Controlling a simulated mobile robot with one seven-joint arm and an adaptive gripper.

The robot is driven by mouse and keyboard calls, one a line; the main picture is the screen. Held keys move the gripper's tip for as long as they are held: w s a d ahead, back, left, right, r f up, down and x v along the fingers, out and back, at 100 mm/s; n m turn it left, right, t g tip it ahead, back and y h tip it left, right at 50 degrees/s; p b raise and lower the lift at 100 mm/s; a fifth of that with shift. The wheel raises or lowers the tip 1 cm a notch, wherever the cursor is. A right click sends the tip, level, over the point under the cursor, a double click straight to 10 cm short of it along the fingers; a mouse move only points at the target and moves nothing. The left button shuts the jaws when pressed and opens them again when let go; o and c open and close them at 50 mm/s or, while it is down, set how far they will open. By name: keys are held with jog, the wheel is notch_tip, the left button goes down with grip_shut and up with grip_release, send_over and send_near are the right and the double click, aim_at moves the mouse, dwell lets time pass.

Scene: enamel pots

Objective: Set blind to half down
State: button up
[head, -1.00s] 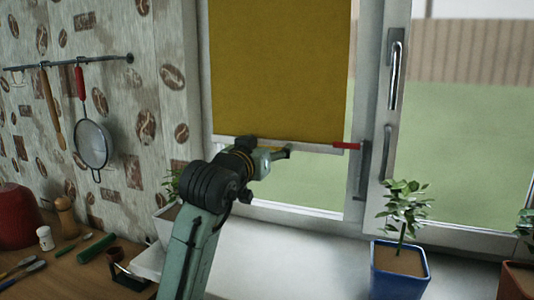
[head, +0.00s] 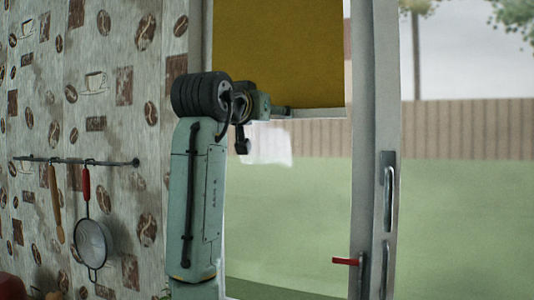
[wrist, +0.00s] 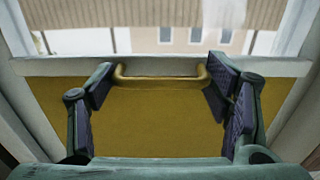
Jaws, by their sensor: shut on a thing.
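The mustard-yellow blind (head: 280,50) hangs in the upper part of the window, with its bottom edge well above the red marker (head: 346,261) on the window frame. In the wrist view, the blind (wrist: 150,120) fills the middle, with a pale bar (wrist: 75,67) along its bottom edge. A brass-coloured handle (wrist: 160,82) is at that bar. My gripper (wrist: 163,72) is shut on the handle, one finger at each end of it. In the head view, my gripper (head: 285,112) is at the blind's bottom edge, partly hidden by my wrist.
A window handle (head: 388,190) is on the frame to the right. A utensil rail (head: 110,161) with a strainer (head: 92,242) hangs on the wall at left. Open glass lies below the blind.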

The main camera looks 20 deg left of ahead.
jog(key=r, duration=0.6)
jog(key=shift+a, duration=0.2)
jog(key=shift+f, duration=0.1)
jog(key=o, duration=1.4)
